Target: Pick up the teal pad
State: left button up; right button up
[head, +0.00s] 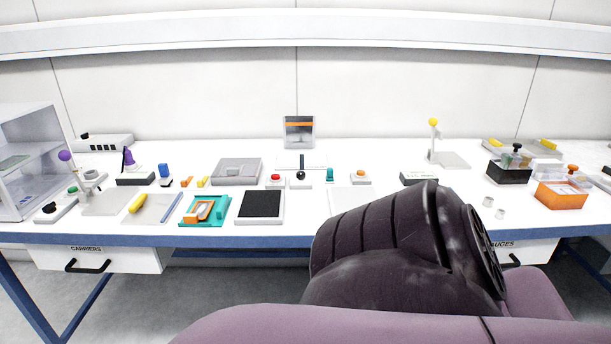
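A flat teal piece (222,219) lies on the front left part of the white bench, with an orange frame (194,213) and a pale piece on top of it. I cannot tell for sure which of these is the teal pad. Neither of my grippers is in view. A large dark link of my own arm fills the lower middle and right, hiding part of the bench's front.
A black-topped plate (261,205) lies just right of the flat teal piece. A grey tray (144,209) with a yellow tool (138,203) lies to its left. A red-button box (275,181) stands behind. An orange bin (561,195) is at the right. A white shelf unit (27,160) stands far left.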

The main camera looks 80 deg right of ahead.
aim_at(330, 178)
jog(key=l+z, duration=0.2)
jog(key=z, duration=2.4)
